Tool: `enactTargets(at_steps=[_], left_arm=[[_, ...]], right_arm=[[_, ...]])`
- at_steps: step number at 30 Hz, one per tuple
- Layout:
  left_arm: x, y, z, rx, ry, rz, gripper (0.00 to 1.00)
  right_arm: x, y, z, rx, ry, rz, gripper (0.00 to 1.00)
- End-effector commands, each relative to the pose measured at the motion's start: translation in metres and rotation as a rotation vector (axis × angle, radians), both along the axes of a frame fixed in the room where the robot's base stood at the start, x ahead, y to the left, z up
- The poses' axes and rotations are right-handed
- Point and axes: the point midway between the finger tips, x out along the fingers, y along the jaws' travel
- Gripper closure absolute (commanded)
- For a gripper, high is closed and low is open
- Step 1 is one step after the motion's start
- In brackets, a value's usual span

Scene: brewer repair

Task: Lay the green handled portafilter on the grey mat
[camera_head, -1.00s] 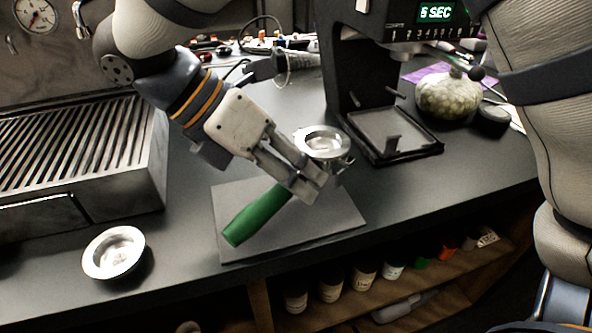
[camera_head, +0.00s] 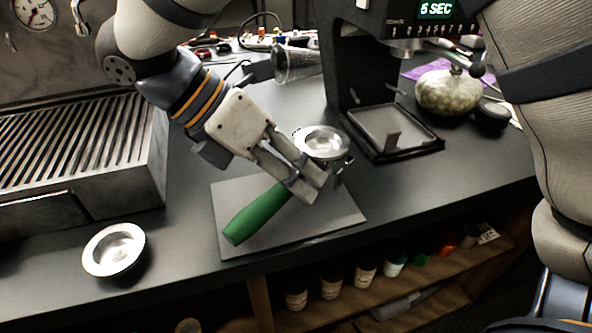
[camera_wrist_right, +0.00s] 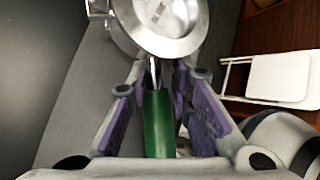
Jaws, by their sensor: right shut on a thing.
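The green handled portafilter has a green grip (camera_head: 258,215) and a round metal basket (camera_head: 322,142). My right gripper (camera_head: 308,182) is shut on it where the handle meets the metal head. The grip slants over the grey mat (camera_head: 325,222); the basket faces up near the mat's far edge. I cannot tell whether the portafilter touches the mat. In the right wrist view the green handle (camera_wrist_right: 158,125) runs between the purple-padded fingers, with the metal basket (camera_wrist_right: 170,20) beyond them. My left gripper is not in view.
A loose metal basket (camera_head: 114,250) lies left of the mat. The espresso machine's drip tray (camera_head: 75,150) stands at left. The counter's front edge is close to the mat.

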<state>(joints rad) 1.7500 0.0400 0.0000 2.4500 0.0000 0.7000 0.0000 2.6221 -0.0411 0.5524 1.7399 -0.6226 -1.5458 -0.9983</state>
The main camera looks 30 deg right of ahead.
Motion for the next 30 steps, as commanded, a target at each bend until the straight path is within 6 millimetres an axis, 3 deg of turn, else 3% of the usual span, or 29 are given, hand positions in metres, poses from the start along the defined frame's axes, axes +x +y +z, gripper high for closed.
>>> enactTargets(at_steps=[21,22,24,30], left_arm=[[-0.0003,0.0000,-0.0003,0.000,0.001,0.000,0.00],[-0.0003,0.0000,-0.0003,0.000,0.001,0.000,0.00],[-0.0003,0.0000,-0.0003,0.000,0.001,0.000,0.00],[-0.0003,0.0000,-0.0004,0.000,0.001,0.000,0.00]], right_arm=[[0.0000,-0.0001,-0.0083,-0.001,0.000,0.000,1.00],[0.0000,-0.0001,-0.0083,-0.001,-0.001,0.001,0.76],[0.0001,0.0000,-0.0083,0.000,-0.001,0.000,0.60],[0.0002,0.0000,-0.0085,0.000,-0.001,0.000,0.57]])
